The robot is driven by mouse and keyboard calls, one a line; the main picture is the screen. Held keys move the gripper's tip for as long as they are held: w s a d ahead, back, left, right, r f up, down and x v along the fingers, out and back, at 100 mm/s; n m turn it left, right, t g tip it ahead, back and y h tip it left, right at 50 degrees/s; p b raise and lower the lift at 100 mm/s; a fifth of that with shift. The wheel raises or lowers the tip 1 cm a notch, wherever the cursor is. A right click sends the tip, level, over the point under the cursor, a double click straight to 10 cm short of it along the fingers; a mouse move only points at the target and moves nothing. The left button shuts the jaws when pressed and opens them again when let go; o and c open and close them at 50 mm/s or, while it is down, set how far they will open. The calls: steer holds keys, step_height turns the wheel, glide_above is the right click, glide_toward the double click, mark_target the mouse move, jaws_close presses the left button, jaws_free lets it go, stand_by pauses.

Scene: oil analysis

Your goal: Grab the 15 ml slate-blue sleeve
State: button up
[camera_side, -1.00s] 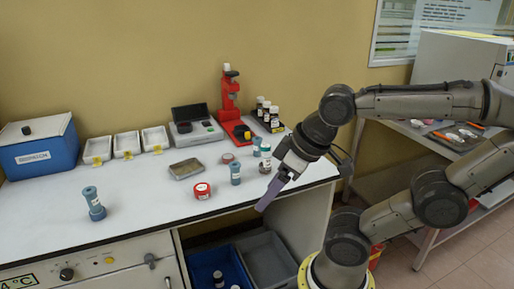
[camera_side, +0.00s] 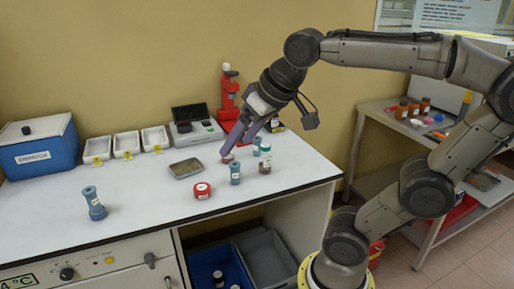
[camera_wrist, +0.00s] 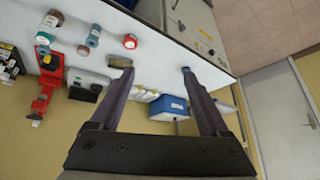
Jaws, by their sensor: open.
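Three slate-blue sleeves stand on the white bench in the side view: one alone at the left (camera_side: 94,204), one right of the red-capped jar (camera_side: 235,175), and one farther back (camera_side: 256,148). Their label text is too small to read, so I cannot tell which is 15 ml. My gripper (camera_side: 229,152) is over the bench's right part, pointing down and left, near the middle sleeve. In the wrist view my open gripper (camera_wrist: 155,68) has nothing between its fingers. The lone sleeve (camera_wrist: 186,70) shows by the right fingertip, and another sleeve (camera_wrist: 94,35) is up and left.
A red-capped jar (camera_side: 202,190), a white-capped bottle (camera_side: 265,160) and a shallow metal tray (camera_side: 186,168) stand nearby. A red stand (camera_side: 229,90) and a balance (camera_side: 193,127) are behind. The bench around the lone sleeve is clear.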

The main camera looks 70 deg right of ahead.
steer(key=w+d+r+m+h, duration=0.2)
steer(key=w+d+r+m, duration=0.15)
steer(key=w+d, duration=0.6)
steer(key=m+g, duration=0.5)
steer(key=m, duration=0.2)
glide_above(257, 145)
step_height(257, 145, down, 17)
steer(key=x, duration=0.7)
steer(key=shift+s+d+f, duration=0.1)
steer(key=shift+s+f, duration=0.2)
steer(key=shift+f, duration=0.15)
steer(key=shift+a+x, duration=0.15)
steer(key=shift+x, duration=1.3)
steer(key=shift+a+x, duration=0.2)
steer(key=shift+x, duration=1.2)
steer(key=shift+f, duration=0.1)
